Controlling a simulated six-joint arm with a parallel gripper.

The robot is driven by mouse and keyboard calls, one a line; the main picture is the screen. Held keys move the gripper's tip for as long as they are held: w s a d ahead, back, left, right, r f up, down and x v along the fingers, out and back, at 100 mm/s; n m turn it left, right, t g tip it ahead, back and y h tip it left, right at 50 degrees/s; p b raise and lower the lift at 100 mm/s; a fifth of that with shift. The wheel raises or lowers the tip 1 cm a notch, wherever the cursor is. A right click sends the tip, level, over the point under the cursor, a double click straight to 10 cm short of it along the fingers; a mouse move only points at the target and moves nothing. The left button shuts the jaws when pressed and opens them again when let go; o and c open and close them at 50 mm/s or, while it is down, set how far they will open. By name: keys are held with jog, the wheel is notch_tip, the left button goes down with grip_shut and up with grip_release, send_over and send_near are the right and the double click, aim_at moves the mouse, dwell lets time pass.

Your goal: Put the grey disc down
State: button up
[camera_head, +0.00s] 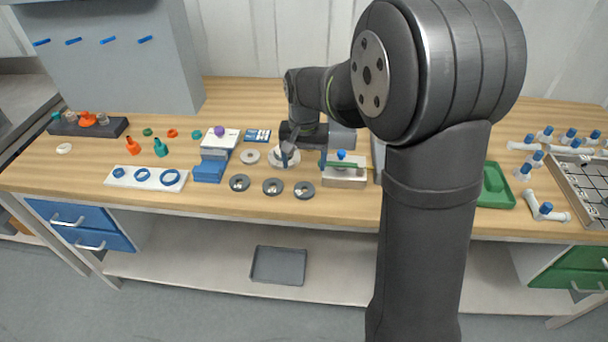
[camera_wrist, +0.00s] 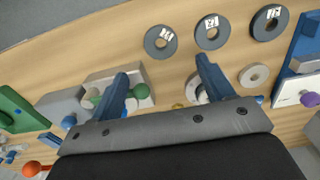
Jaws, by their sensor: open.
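Three dark grey discs with centre holes and white labels lie in a row near the bench's front edge: a left one (camera_head: 239,183), a middle one (camera_head: 272,187) and a right one (camera_head: 304,190). They also show in the wrist view. A lighter grey disc (camera_head: 250,156) lies behind them. I cannot tell which disc the task means.
A beige block with a green bar and blue knob (camera_head: 345,170) stands just right of my gripper. A blue stand with a white top and purple knob (camera_head: 213,155) is to the left. A white strip with blue rings (camera_head: 148,178) lies further left. Bare wood shows near the front edge.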

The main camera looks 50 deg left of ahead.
aim_at(304, 186)
notch_tip(304, 186, up, 2)
jog(key=shift+r, duration=0.25)
notch_tip(304, 186, down, 12)
jog(key=shift+f, duration=0.1)
jog(key=shift+a+r, duration=0.1)
jog(key=shift+r, duration=1.75)
